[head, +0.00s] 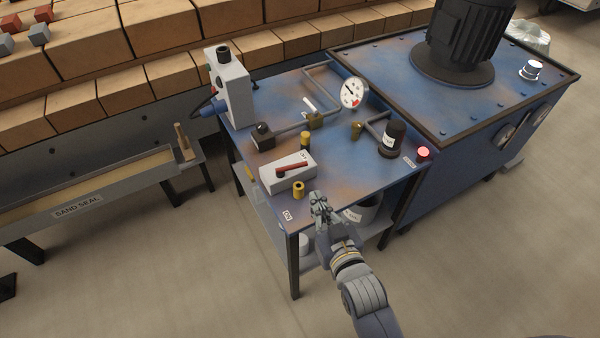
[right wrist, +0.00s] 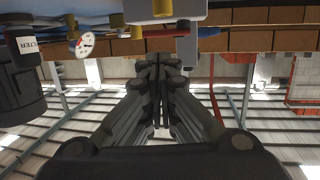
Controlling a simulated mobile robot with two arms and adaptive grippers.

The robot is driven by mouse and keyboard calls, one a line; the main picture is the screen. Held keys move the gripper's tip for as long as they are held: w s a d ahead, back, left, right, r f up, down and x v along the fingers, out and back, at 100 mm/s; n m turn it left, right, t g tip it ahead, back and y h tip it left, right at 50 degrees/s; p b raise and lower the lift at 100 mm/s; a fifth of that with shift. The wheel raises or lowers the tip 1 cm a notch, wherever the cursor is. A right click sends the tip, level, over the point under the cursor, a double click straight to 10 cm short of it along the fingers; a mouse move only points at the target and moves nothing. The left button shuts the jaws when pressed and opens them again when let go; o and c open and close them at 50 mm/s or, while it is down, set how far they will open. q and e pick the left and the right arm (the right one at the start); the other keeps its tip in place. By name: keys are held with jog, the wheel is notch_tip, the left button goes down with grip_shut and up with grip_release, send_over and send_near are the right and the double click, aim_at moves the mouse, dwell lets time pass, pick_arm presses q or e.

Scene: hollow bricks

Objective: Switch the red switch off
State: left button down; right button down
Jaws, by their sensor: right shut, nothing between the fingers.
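The red switch (head: 292,168) is a red lever on top of a light grey box (head: 279,182) near the front left of the blue table. The lever lies roughly along the box. My left gripper is not in view.
Brass posts (head: 299,190) stand by the box. Bricks lie behind.

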aim_at(301, 164)
jog(key=x, duration=1.3)
jog(key=shift+w+a+f, duration=0.1)
jog(key=shift+w, duration=0.2)
jog(key=shift+w+a+n+y, duration=0.1)
jog(key=shift+w+n+y, duration=0.25)
jog(key=shift+n+y, duration=0.05)
jog(key=shift+w+g+y, duration=0.3)
jog(key=shift+y, duration=0.1)
jog(key=shift+w, duration=0.1)
jog(key=shift+w+d, duration=0.1)
jog(key=shift+d, duration=0.15)
